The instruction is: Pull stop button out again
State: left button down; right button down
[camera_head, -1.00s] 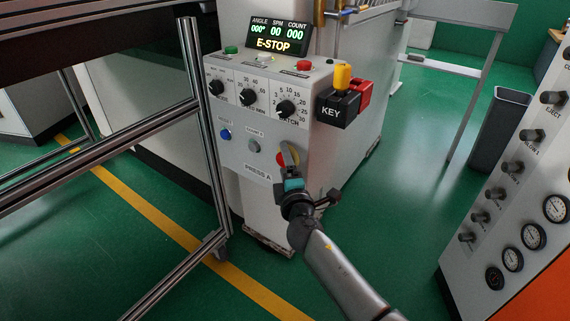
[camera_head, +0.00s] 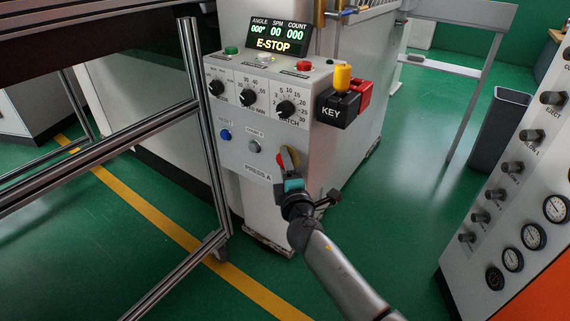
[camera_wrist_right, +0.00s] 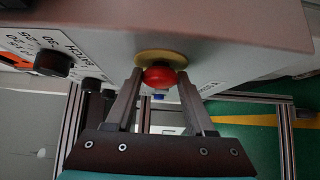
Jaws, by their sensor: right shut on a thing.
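The red stop button (camera_head: 281,160) sits on a yellow plate (camera_head: 294,155) low on the front of the grey press control box. In the right wrist view the red button (camera_wrist_right: 159,76) shows in front of its yellow plate (camera_wrist_right: 161,58). My right gripper (camera_wrist_right: 160,80) is shut on the button, one finger on each side. In the head view my right gripper (camera_head: 288,170) hides part of the button and plate. The display (camera_head: 276,36) reads E-STOP. My left gripper is not in view.
A black KEY box (camera_head: 337,109) juts out at the right. A metal frame (camera_head: 204,130) stands at the left. A gauge panel (camera_head: 520,200) stands at the right.

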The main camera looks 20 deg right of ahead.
jog(key=shift+s+a+f, duration=0.1)
jog(key=shift+s+a, duration=0.25)
jog(key=shift+a, duration=0.2)
jog(key=shift+c, duration=1.4)
grip_release()
jog(key=shift+s, duration=0.1)
